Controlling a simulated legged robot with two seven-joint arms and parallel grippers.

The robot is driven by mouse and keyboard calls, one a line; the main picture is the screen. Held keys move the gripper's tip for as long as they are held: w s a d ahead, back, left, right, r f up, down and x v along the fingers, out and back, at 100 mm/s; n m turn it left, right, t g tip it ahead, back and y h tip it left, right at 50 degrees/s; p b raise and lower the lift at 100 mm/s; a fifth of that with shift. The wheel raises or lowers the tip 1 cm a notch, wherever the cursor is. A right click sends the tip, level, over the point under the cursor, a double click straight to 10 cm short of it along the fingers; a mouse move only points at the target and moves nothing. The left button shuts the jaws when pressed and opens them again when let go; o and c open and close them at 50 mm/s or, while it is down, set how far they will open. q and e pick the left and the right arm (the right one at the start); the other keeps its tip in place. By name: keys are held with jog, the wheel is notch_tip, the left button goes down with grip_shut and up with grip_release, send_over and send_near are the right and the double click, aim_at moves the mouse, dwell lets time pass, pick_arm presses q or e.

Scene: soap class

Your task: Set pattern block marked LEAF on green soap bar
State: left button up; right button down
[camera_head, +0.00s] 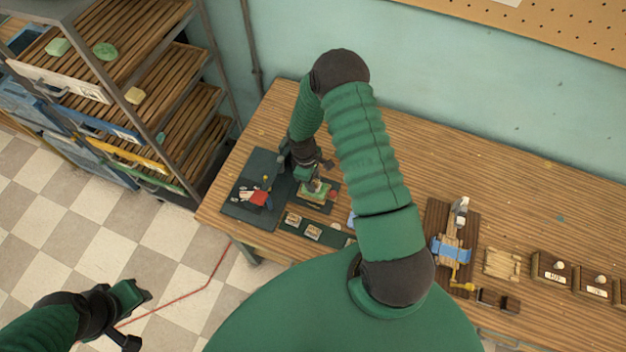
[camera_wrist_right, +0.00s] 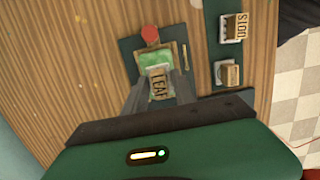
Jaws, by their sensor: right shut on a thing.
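In the right wrist view my right gripper (camera_wrist_right: 160,98) is shut on the pattern block marked LEAF (camera_wrist_right: 159,84). The block is over the green soap bar (camera_wrist_right: 154,57), whose far part shows beyond it. I cannot tell whether block and soap touch. In the head view the soap bar (camera_head: 312,193) sits on a dark mat, with my right gripper (camera_head: 312,182) at it. My left gripper (camera_head: 132,295) hangs over the floor at lower left, away from the table; its jaws are unclear.
A block marked DOTS (camera_wrist_right: 233,27) and another block (camera_wrist_right: 228,74) stand on a dark strip beside the mat. A red knob (camera_wrist_right: 150,34) is at the soap's far end. A dark board (camera_head: 240,205) with a red item lies left. A wooden clamp fixture (camera_head: 452,245) stands right.

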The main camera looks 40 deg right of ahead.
jog(key=shift+f+b, duration=0.3)
jog(key=shift+f, duration=0.15)
dwell(0.3)
jog(key=c, duration=0.9)
grip_release()
jog(key=shift+c, duration=0.2)
jog(key=shift+o, duration=0.3)
jog(key=o, duration=0.3)
jog(key=shift+r+p, duration=2.4)
jog(key=shift+r, duration=0.7)
jog(key=shift+f, duration=0.1)
